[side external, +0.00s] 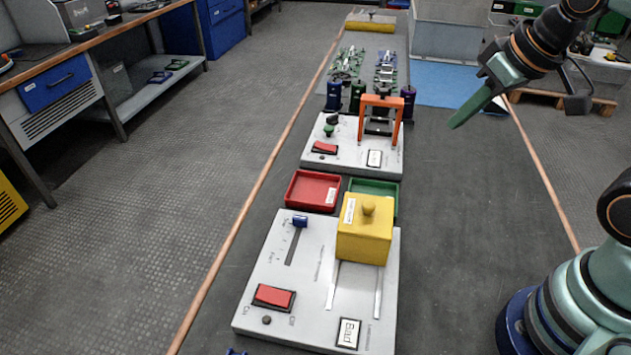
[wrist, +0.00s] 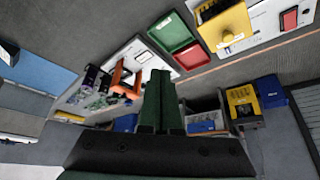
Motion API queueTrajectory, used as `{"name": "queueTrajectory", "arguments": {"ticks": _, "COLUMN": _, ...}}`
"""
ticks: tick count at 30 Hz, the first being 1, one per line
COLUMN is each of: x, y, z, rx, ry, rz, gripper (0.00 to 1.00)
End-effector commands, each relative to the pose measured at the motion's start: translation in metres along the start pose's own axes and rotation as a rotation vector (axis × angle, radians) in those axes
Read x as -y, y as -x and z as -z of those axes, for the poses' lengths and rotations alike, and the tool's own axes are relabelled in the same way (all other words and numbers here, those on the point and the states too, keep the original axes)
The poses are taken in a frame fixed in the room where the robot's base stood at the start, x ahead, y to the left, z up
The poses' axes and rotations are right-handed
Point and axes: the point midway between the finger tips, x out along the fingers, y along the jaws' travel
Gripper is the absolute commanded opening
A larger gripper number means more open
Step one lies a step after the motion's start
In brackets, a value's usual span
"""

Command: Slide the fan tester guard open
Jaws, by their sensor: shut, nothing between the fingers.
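The fan tester is a light grey panel (side external: 257,312) at the front of the bench. Its guard is a yellow box (side external: 366,237) with a round knob on top, sitting at the far end of two pale rails (side external: 333,288). The guard also shows at the top of the wrist view (wrist: 226,28), cut by the frame edge. What is under the guard is hidden.
The panel carries a red switch (side external: 273,297), a blue slider (side external: 300,221) and a label reading "Bad" (side external: 348,333). Red (side external: 314,191) and green (side external: 374,188) trays lie just behind it. Beyond stands another panel with an orange frame (side external: 380,101). The bench right of the panel is clear.

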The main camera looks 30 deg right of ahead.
Motion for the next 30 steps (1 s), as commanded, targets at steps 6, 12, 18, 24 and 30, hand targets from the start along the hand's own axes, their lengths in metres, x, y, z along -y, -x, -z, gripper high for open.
{"name": "queueTrajectory", "arguments": {"ticks": 6, "x": 0.002, "y": 0.000, "z": 0.001, "rx": 0.006, "ry": 0.027, "rz": 0.003, "gripper": 0.45}}
{"name": "queueTrajectory", "arguments": {"ticks": 12, "x": 0.019, "y": -0.005, "z": 0.007, "rx": 0.073, "ry": 0.346, "rz": 0.040, "gripper": 0.45}}
{"name": "queueTrajectory", "arguments": {"ticks": 18, "x": 0.050, "y": -0.014, "z": 0.015, "rx": 0.164, "ry": 0.890, "rz": 0.133, "gripper": 0.45}}
{"name": "queueTrajectory", "arguments": {"ticks": 24, "x": 0.083, "y": -0.026, "z": 0.019, "rx": 0.226, "ry": 1.436, "rz": 0.268, "gripper": 0.45}}
{"name": "queueTrajectory", "arguments": {"ticks": 30, "x": 0.115, "y": -0.039, "z": 0.019, "rx": 0.251, "ry": 1.936, "rz": 0.432, "gripper": 0.45}}
